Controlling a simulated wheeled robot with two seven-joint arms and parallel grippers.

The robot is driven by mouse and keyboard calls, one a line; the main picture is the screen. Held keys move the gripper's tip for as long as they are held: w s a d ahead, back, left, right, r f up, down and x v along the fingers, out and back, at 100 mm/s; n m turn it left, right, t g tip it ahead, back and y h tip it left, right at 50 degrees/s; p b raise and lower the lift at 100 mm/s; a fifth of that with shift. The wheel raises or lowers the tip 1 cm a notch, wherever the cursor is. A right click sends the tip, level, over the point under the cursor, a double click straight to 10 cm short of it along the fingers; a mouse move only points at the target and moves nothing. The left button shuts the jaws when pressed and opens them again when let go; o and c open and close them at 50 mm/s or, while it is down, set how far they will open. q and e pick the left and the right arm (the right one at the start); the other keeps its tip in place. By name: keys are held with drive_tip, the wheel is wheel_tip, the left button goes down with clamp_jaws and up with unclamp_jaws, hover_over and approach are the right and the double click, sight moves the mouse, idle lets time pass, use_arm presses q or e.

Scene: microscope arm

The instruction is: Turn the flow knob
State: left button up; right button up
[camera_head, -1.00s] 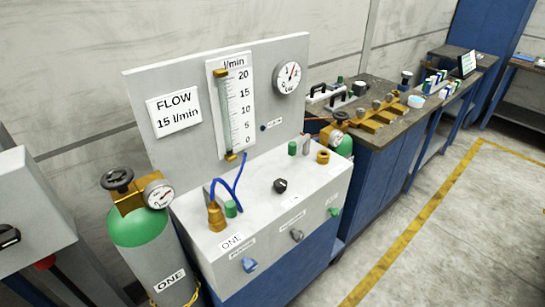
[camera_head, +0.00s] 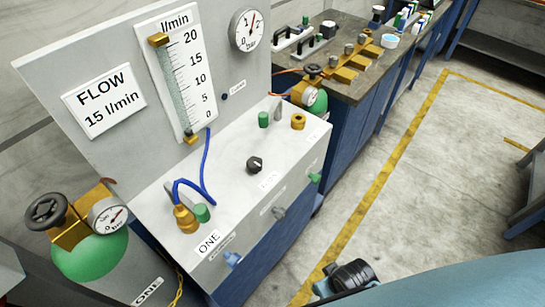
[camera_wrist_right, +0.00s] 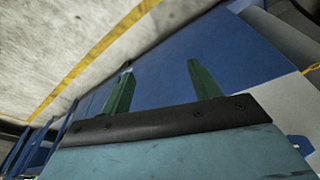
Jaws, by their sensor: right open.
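A white console has a black knob (camera_head: 255,164) on its top. Its front carries a blue knob (camera_head: 232,258), a grey knob (camera_head: 278,212) and a green knob (camera_head: 314,178). The labels beside these knobs are too small to read, so I cannot tell which one is the flow knob. A flow tube with an l/min scale (camera_head: 181,75) stands on the back panel beside a "FLOW 15 l/min" sign (camera_head: 103,97). My right gripper is open and empty in the wrist view (camera_wrist_right: 157,64), with a blue surface beyond its green fingers. My left gripper is out of view.
A gas cylinder with a green top (camera_head: 92,256) and gauge stands left of the console. A dark-topped bench (camera_head: 350,85) with brass fittings stands behind. A blue hose (camera_head: 205,165) loops over the console top.

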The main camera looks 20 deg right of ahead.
drive_tip(key=w+a+r+y, duration=0.1)
drive_tip(key=w+a+r, duration=0.1)
drive_tip(key=r, duration=0.7)
drive_tip(key=w+a+r, duration=0.2)
drive_tip(key=w+r, duration=0.1)
drive_tip(key=r, duration=0.7)
drive_tip(key=w+a+r+n+g+y, duration=0.1)
drive_tip(key=w+a+r+n+y, duration=0.25)
drive_tip(key=w+a, duration=0.95)
drive_tip(key=m+g+h, duration=0.2)
drive_tip(key=h, duration=0.3)
approach(255, 162)
wheel_tip(255, 162, down, 9)
drive_tip(key=shift+s+d+r, duration=0.1)
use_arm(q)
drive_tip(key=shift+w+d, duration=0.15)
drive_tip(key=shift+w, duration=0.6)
